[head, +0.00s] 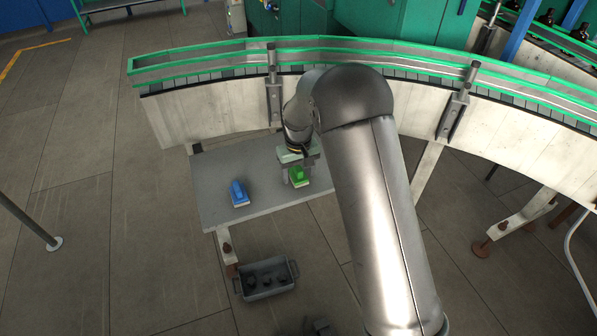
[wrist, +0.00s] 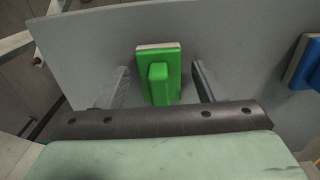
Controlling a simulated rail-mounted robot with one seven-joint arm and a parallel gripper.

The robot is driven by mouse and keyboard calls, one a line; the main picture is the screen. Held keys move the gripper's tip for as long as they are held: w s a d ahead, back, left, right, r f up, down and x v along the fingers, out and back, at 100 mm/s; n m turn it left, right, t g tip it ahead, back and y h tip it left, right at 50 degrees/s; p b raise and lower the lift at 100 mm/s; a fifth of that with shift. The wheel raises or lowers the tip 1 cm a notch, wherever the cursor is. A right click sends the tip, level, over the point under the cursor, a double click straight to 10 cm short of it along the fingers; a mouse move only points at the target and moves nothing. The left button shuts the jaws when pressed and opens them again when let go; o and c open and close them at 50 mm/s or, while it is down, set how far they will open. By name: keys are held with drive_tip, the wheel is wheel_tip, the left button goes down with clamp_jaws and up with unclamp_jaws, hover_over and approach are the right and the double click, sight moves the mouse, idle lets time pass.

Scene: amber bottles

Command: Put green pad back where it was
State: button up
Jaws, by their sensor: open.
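The green pad (head: 299,176) has a pale base and a raised green grip on top. It lies on the grey table (head: 262,211), right of the blue pad (head: 239,193). My gripper (head: 297,174) is at the green pad, pointing down. In the wrist view the green pad (wrist: 158,75) lies between the two fingers of my open gripper (wrist: 160,78), with a gap on each side. The blue pad (wrist: 306,62) is partly cut off at the right edge of the wrist view.
A curved conveyor (head: 215,110) with green rails runs behind the table. A grey crate (head: 266,279) with dark items stands on the floor in front of the table. The table's left part is clear. My arm hides the table's right end.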

sight(299, 168)
wheel_tip(299, 168, up, 12)
drive_tip(key=b, duration=0.1)
drive_tip(key=shift+r, duration=0.2)
drive_tip(key=s+d+r+m, duration=0.1)
drive_tip(key=s+d+r, duration=0.2)
drive_tip(key=s+d, duration=0.4)
drive_tip(key=s+d+r+m, duration=0.2)
drive_tip(key=s+d+r, duration=0.15)
drive_tip(key=s, duration=0.65)
drive_tip(key=s+d+f, duration=0.2)
drive_tip(key=s, duration=0.6)
drive_tip(key=s+d+f+m, duration=0.1)
drive_tip(key=s+d, duration=0.2)
drive_tip(key=s, duration=0.4)
drive_tip(key=shift+s+d+f+m, duration=0.25)
drive_tip(key=shift+s+f+m, duration=0.05)
drive_tip(key=shift+s+f, duration=0.1)
wheel_tip(299, 168, down, 23)
drive_tip(key=b, duration=2.1)
drive_tip(key=shift+d, duration=0.3)
